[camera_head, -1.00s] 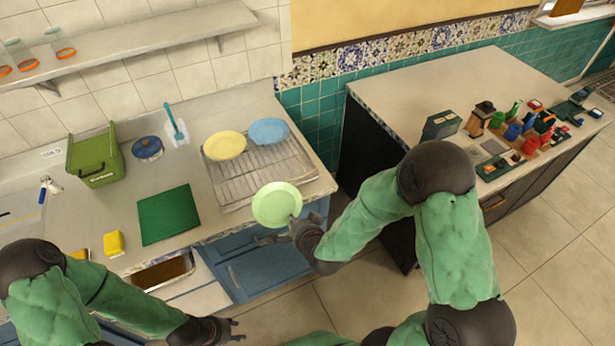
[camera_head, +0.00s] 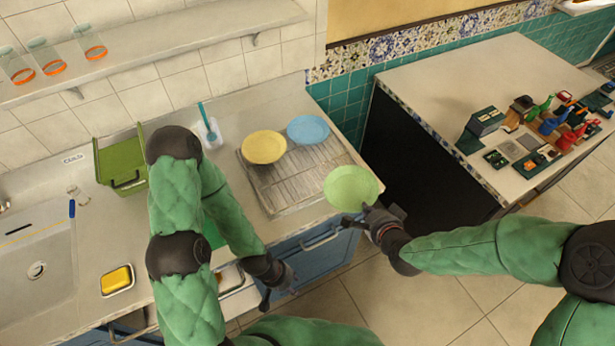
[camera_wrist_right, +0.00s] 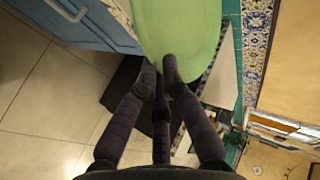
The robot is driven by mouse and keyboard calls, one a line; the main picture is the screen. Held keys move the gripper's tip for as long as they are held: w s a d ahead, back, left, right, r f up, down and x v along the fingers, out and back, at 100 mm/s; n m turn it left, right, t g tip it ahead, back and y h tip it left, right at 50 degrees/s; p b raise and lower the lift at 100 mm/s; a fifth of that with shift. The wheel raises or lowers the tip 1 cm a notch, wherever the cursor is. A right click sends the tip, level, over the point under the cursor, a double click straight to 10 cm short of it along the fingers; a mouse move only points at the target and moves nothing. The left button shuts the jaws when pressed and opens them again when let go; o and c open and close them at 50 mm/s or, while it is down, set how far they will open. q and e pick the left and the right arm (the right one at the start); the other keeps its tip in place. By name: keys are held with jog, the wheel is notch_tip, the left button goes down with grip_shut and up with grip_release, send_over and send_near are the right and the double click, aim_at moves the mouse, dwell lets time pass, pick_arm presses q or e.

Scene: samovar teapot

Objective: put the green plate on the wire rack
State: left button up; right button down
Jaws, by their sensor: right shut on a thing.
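The green plate (camera_head: 352,188) is held by my right gripper (camera_head: 366,214) near the counter's right front corner, beside the rack. In the right wrist view the green plate (camera_wrist_right: 185,30) shows with the fingertips (camera_wrist_right: 161,75) shut on its near rim. The wire rack (camera_head: 290,182) lies on the counter, left of the held plate. Its front part is bare. A yellow plate (camera_head: 264,147) and a blue plate (camera_head: 308,130) are on its back part. My left gripper (camera_head: 276,294) is empty in front of the counter; its fingers look spread.
A green bin (camera_head: 121,165) stands at the back left, and a yellow sponge (camera_head: 117,280) lies in a dish near the sink (camera_head: 38,270). My left arm covers part of the counter left of the rack. A second counter (camera_head: 450,80) with several small objects stands at right.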

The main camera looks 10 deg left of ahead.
aim_at(340, 191)
jog(key=s+a+r+n+g+y+p, duration=0.1)
jog(key=s+a+r+n+g+y, duration=0.15)
jog(key=s+a+r, duration=0.3)
jog(key=shift+n+y, duration=0.35)
jog(key=shift+y, duration=0.1)
jog(key=w+f, duration=0.1)
jog(key=w, duration=0.2)
jog(key=w+a+f+b, duration=0.1)
jog(key=w, duration=0.2)
jog(key=w+a+f+b, duration=0.1)
jog(key=w+f, duration=0.1)
jog(key=w, duration=0.1)
jog(key=shift+w+a, duration=0.25)
jog(key=shift+w, duration=0.05)
jog(key=w+f+b, duration=0.1)
jog(key=f, duration=0.1)
jog(key=w+a+f+b, duration=0.1)
jog(key=w+f, duration=0.1)
jog(key=shift+w+f, duration=0.4)
jog(key=f, duration=0.1)
jog(key=f+b, duration=0.2)
jog(key=shift+w+a+f, duration=0.1)
jog(key=shift+w+f, duration=0.15)
jog(key=shift+f, duration=0.15)
jog(key=shift+r, duration=0.1)
jog(key=c, duration=1.4)
grip_release()
